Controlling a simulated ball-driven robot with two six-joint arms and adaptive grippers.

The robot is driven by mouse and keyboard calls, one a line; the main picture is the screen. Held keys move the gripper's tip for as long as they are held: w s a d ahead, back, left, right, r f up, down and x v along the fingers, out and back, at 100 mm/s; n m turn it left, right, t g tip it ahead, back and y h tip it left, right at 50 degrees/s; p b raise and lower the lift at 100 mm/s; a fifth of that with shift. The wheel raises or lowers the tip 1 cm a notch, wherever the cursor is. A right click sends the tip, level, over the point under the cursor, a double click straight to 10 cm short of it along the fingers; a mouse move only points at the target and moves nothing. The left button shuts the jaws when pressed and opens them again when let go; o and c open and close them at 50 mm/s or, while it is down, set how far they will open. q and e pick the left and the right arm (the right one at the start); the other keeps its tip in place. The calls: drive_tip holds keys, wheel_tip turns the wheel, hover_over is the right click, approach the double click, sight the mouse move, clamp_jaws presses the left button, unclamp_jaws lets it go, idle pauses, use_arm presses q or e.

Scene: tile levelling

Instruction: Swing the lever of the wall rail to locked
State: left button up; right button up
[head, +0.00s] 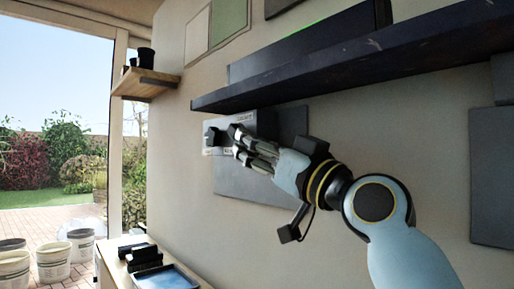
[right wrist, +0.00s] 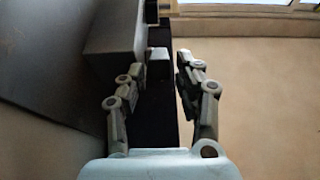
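A grey box-like unit (head: 246,119), which looks like the wall rail, is fixed to a dark panel on the wall in the head view. A small black knob (head: 211,137), probably the lever's end, sticks out at its left side. My right gripper (head: 238,143) is in front of the unit, just right of the knob. In the right wrist view its fingers are apart, and a small grey block (right wrist: 158,65) shows in the gap near the fingertips. I cannot tell whether they touch it. The labels are too small to read. My left gripper is not in view.
A long dark shelf (head: 350,67) juts from the wall above my right arm. A small wooden shelf (head: 146,84) with dark pots is at the left. Below are a tray (head: 166,278) on a counter and several buckets (head: 53,262) outside.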

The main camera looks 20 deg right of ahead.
drive_tip(key=shift+o, duration=0.3)
drive_tip(key=shift+s, duration=0.1)
drive_tip(key=v, duration=1.2)
